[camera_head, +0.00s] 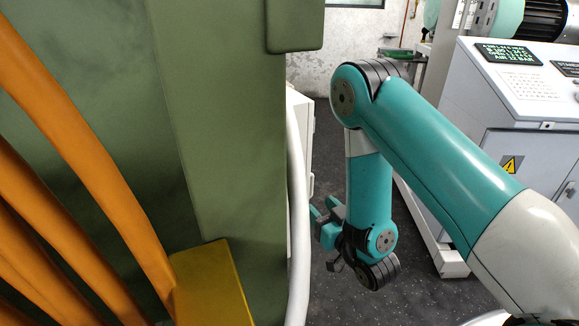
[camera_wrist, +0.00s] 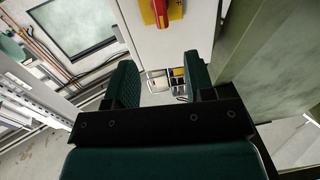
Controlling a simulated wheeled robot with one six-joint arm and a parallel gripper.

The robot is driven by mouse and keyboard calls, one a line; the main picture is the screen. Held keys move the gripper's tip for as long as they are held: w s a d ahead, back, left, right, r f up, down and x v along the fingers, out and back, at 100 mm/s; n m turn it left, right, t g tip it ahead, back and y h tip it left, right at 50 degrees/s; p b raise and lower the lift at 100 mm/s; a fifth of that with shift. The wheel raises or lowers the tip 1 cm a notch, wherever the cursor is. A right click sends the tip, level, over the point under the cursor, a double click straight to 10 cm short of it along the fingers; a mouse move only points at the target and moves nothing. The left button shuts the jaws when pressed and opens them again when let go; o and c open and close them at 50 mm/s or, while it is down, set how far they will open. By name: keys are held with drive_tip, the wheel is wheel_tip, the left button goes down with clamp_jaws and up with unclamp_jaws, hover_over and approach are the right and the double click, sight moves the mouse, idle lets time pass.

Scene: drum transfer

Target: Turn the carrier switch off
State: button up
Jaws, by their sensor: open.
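A red rotary switch (camera_wrist: 175,9) on a yellow plate (camera_wrist: 148,13) is mounted on a light grey panel (camera_wrist: 150,45). It sits at the top edge of the wrist view and is partly cut off, so I cannot tell its setting. My gripper (camera_wrist: 158,64) is open and empty, with its two green fingers spread either side below the switch in the picture, apart from it. In the head view my gripper (camera_head: 323,209) hangs low beside the green machine column. The switch does not show there; a white cabinet (camera_head: 301,125) is half hidden behind the column.
A green machine column (camera_head: 235,150) with orange hoses (camera_head: 90,130) fills the left of the head view. A white pipe (camera_head: 297,220) runs down its edge. A control console (camera_head: 510,85) stands at the right. Dark floor (camera_head: 340,295) is open below my gripper.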

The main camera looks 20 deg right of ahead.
sight(291, 176)
drive_tip(key=p+x, duration=0.5)
drive_tip(key=x, duration=1)
drive_tip(key=shift+w, duration=0.25)
drive_tip(key=c, duration=0.7)
